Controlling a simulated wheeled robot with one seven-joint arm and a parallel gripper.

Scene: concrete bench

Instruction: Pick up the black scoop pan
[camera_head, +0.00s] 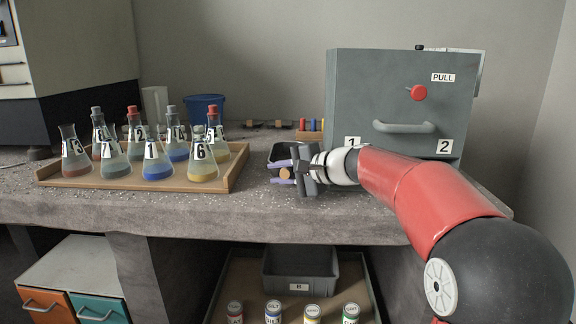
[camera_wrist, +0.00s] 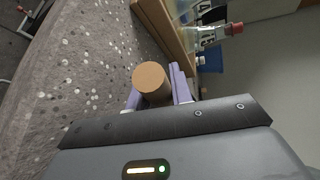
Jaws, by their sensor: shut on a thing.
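The black scoop pan (camera_head: 284,151) is on the bench left of the grey cabinet, partly hidden behind my gripper (camera_head: 283,174). My gripper reaches in from the right, with its two lilac fingers on either side of a round wooden piece. That piece looks like the pan's handle (camera_wrist: 151,78); its round end faces the wrist camera. My gripper (camera_wrist: 158,95) is shut on it in the wrist view. Where the wood joins the pan is hidden, and the black pan does not show in the wrist view. I cannot tell whether the pan is clear of the bench.
A wooden tray (camera_head: 130,184) of several numbered flasks stands to the left. A blue tub (camera_head: 205,107) and a rack of coloured items (camera_head: 311,129) are behind. The grey cabinet (camera_head: 400,85) stands close on the right. Speckled bench (camera_head: 262,214) in front is bare.

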